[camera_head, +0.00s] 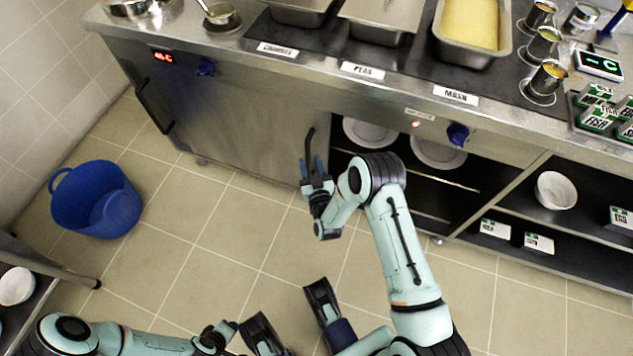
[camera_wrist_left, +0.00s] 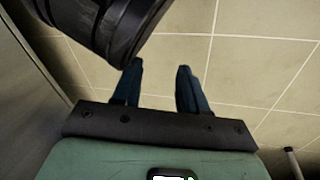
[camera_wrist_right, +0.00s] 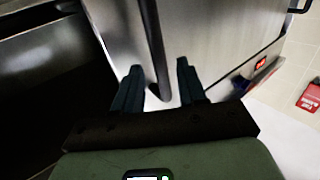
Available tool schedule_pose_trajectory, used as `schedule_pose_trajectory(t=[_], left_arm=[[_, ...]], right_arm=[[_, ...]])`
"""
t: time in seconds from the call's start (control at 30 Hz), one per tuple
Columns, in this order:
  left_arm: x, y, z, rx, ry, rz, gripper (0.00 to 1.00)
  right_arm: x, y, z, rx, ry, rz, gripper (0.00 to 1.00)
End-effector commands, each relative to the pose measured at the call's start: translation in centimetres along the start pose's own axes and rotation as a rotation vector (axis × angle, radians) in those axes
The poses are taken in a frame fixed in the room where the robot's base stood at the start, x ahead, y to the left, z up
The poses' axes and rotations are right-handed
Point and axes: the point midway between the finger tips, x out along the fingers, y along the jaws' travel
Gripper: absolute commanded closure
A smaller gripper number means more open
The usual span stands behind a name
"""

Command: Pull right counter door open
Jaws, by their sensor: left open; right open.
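The counter's steel door front (camera_head: 245,120) shows in the head view, with a dark vertical handle (camera_head: 308,147) near its right edge. My right gripper (camera_head: 314,168) is at the lower part of this handle. In the right wrist view the handle (camera_wrist_right: 155,45) runs down between the two open fingers (camera_wrist_right: 158,85) of my right gripper. The jaws are not closed on it; any contact is unclear. The steel panel (camera_wrist_right: 205,35) lies beyond. My left gripper (camera_wrist_left: 160,85) is open and empty above the tiled floor, low in the head view.
Right of the handle, a dark shelf opening holds white plates (camera_head: 438,152). Another handle (camera_head: 155,105) is at the counter's left. A blue bucket (camera_head: 95,200) stands on the floor at left. Tiled floor (camera_head: 210,225) is clear before the door.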

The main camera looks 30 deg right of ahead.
Motion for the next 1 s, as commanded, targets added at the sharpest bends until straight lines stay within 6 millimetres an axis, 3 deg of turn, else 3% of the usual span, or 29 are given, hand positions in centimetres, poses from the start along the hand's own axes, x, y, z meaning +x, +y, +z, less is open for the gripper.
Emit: schedule_pose_trajectory(t=[0.17,0.4,0.6,1.0], left_arm=[[-1.7,1.7,-1.9,0.016,0.063,0.029,0.57],[-2.6,2.2,-1.6,0.022,0.057,0.038,0.57],[-2.7,2.3,-1.2,0.023,0.043,0.038,0.57],[-2.7,2.2,-1.1,0.023,0.043,0.038,0.57]], right_arm=[[-4.3,-0.1,-0.2,0.000,-0.005,-0.002,0.59],[-8.1,-0.1,0.0,0.000,-0.004,-0.002,0.59],[-9.1,-0.1,0.0,0.000,-0.002,-0.002,0.59],[-9.1,-0.1,0.0,0.000,-0.001,-0.002,0.59]])
